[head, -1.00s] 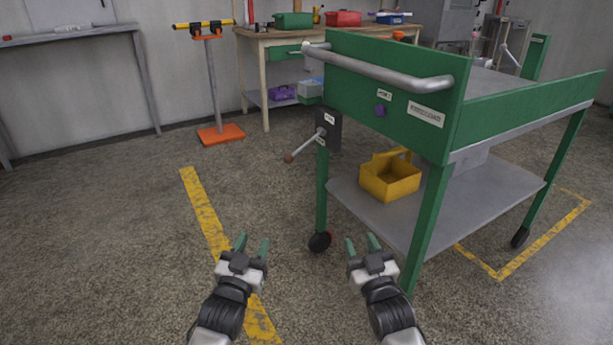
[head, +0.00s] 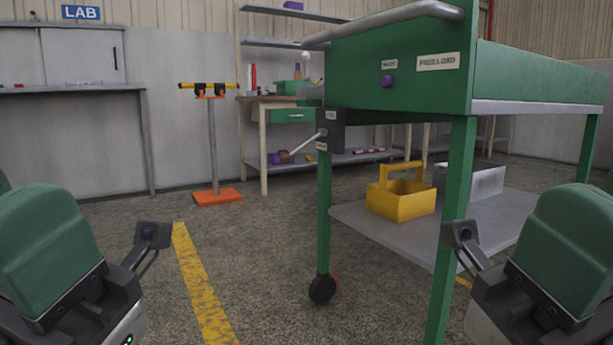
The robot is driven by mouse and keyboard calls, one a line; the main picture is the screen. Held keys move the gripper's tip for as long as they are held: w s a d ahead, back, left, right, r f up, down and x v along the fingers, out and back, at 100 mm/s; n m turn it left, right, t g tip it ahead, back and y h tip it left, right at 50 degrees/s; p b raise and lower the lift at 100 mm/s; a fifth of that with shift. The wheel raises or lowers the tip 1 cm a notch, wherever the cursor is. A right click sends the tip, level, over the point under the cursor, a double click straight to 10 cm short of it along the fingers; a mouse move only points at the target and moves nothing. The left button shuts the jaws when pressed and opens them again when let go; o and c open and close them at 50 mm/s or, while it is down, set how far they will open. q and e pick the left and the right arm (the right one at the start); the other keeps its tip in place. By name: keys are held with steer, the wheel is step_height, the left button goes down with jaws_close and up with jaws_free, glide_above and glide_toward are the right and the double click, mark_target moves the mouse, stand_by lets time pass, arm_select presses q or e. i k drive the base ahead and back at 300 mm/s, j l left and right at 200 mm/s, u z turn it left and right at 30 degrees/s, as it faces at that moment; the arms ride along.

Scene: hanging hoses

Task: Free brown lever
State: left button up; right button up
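The brown-tipped lever (head: 305,146) is a thin grey rod. It slants down and left from a dark box (head: 331,130) on the green cart's near left leg. Its brown knob (head: 285,157) shows against the workbench's lower shelf behind. Neither touches the lever or the cart, and both look empty.
The green cart (head: 400,85) has a grey handle (head: 385,24), a purple knob (head: 387,81) and a lower shelf with a yellow tote (head: 400,200). An orange-based stand (head: 217,196) and a workbench (head: 262,150) are behind. Floor at centre left is clear.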

mark_target(285, 158)
steer(key=i+j+z, duration=0.7)
steer(key=j, duration=0.15)
